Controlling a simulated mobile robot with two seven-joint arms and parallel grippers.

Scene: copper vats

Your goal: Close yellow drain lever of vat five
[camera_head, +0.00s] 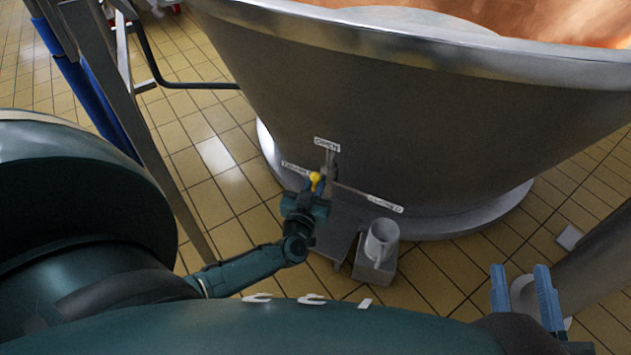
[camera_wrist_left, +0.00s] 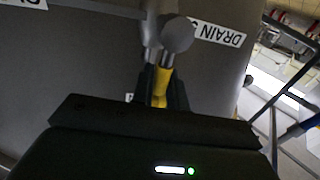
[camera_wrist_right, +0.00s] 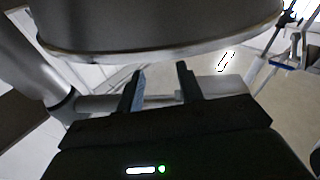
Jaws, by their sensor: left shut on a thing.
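The vat (camera_head: 440,130) is a large grey metal tub with a copper inside, filling the upper right of the head view. The yellow drain lever (camera_head: 316,178) is low on its front wall, among small white labels (camera_head: 327,144). My left gripper (camera_head: 313,188) is at the lever. In the left wrist view the yellow lever (camera_wrist_left: 161,85) sits between my left gripper's fingers (camera_wrist_left: 162,90), which are shut on it. A grey round knob (camera_wrist_left: 177,35) is just beyond it. My right gripper (camera_head: 527,290) is open and empty at the lower right, away from the lever.
A grey cup-like container (camera_head: 382,240) on a small block stands on the floor below the lever. A grey pipe (camera_head: 595,255) is near my right gripper. A metal frame with blue parts (camera_head: 85,85) stands at the left. Tiled floor (camera_head: 220,160) is open between frame and vat.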

